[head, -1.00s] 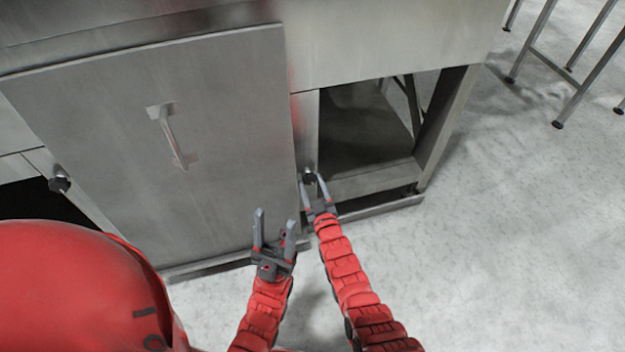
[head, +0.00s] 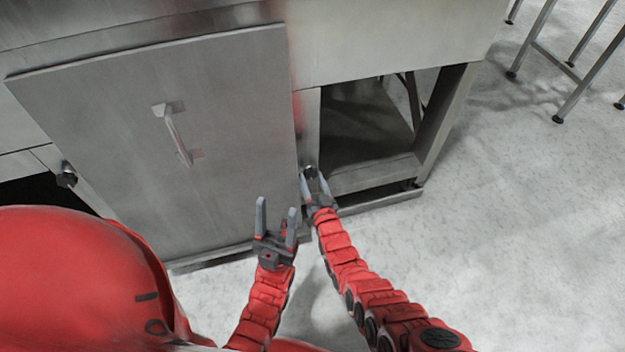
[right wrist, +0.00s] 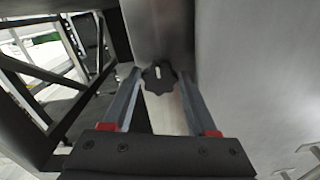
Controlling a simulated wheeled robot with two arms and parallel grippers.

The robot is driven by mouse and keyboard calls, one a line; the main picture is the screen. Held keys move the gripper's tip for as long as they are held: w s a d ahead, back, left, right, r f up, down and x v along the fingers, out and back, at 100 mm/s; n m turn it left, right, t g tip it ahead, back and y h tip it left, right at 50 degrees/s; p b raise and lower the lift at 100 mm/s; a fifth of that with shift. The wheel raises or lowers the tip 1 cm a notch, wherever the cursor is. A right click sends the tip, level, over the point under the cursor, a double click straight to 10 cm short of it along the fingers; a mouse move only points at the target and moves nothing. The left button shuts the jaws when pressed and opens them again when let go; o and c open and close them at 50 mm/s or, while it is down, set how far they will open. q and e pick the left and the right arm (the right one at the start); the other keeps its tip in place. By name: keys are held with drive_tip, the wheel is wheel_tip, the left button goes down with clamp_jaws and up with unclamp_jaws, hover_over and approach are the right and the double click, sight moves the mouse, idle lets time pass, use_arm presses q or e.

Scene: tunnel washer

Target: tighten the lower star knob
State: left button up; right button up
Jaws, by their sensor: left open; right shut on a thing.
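A dark lobed star knob (head: 311,171) sits on a narrow metal post, right of the large panel. In the right wrist view the knob (right wrist: 160,77) has a pale mark at its centre. My right gripper (head: 313,178) is shut on this knob, one finger on each side; its fingers (right wrist: 160,80) flank it in the right wrist view. My left gripper (head: 277,207) is open and empty, lower and to the left, in front of the panel's lower right part. A second dark knob (head: 66,177) is on a post at the far left.
The large metal panel (head: 225,120) with a bar handle (head: 173,135) fills the left. An open bay (head: 365,125) lies right of the post, above a low frame rail (head: 380,200). Metal stand legs (head: 555,60) are at the upper right. The floor at right is clear.

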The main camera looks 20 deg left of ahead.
idle(0.3)
drive_tip(key=o, duration=1.1)
drive_tip(key=shift+s+d+r+p, duration=0.2)
drive_tip(key=shift+s+d+p, duration=0.2)
drive_tip(key=shift+p, duration=0.25)
drive_tip(key=p+v, duration=0.6)
drive_tip(key=v, duration=1)
drive_tip(key=shift+s+f, duration=0.2)
drive_tip(key=shift+f, duration=0.05)
